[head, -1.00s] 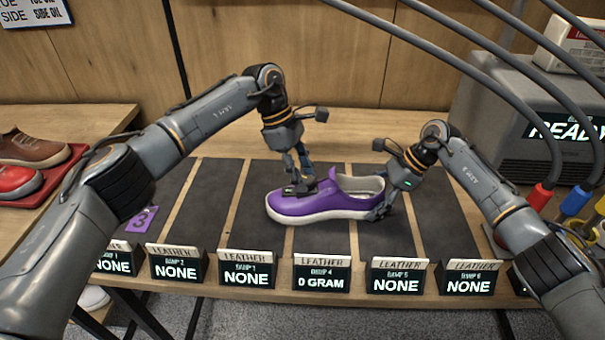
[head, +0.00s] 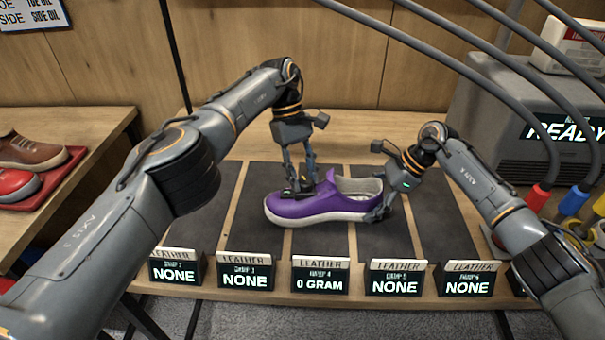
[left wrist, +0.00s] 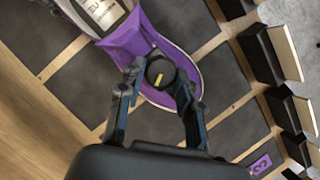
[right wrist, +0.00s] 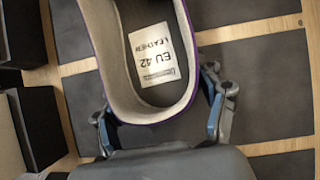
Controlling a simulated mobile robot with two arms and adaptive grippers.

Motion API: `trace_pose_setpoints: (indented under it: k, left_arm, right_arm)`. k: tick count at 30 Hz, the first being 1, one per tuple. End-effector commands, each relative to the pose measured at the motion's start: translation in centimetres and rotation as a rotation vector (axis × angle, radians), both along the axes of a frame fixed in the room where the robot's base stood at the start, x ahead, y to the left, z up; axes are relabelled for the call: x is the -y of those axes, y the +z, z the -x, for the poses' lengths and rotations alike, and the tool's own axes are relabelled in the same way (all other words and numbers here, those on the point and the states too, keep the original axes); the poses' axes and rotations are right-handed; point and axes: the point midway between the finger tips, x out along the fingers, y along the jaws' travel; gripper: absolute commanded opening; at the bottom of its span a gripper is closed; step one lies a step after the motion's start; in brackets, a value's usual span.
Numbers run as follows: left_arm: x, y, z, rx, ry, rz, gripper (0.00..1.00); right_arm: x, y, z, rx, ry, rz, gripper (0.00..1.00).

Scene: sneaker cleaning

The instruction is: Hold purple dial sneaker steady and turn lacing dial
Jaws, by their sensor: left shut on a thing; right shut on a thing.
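A purple sneaker (head: 318,205) with a white sole lies on the dark mats, its toe to the left and its heel to the right in the head view. A round black dial (left wrist: 160,72) with a yellow mark sits on top of its front in the left wrist view. My left gripper (head: 298,190) comes down from above and is shut on the dial, a finger on each side. My right gripper (head: 380,212) is shut on the heel; in the right wrist view its fingers flank the heel (right wrist: 150,118). A label reading EU 42 LEATHER (right wrist: 157,65) lies inside the shoe.
Several small displays line the front edge; the one before the sneaker (head: 320,276) reads 0 GRAM, the others NONE. A red tray (head: 45,185) with shoes stands at the left. A grey machine (head: 525,120) reads READY. Dark mats beside the sneaker are clear.

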Motion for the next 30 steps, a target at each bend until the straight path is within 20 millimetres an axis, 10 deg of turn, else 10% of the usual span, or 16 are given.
trace_pose_setpoints:
  k: [11, 12, 13, 30]
  left_arm:
    - [0.01, 0.03, 0.06, -0.002, -0.005, 0.0, 0.03]
    - [0.01, 0.03, 0.06, -0.002, -0.005, 0.0, 0.39]
    - [0.01, 0.03, 0.06, -0.002, -0.005, 0.0, 0.45]
    - [-0.12, -0.08, -0.03, 0.0, 0.059, -0.001, 0.45]
  right_arm:
    - [0.14, -0.23, 0.03, -0.003, -0.004, 0.003, 0.28]
    - [0.13, -0.24, 0.03, -0.003, -0.004, 0.004, 0.28]
    - [0.14, -0.23, 0.03, -0.003, -0.004, 0.004, 0.28]
    - [0.13, -0.21, 0.04, -0.003, -0.001, 0.004, 0.28]
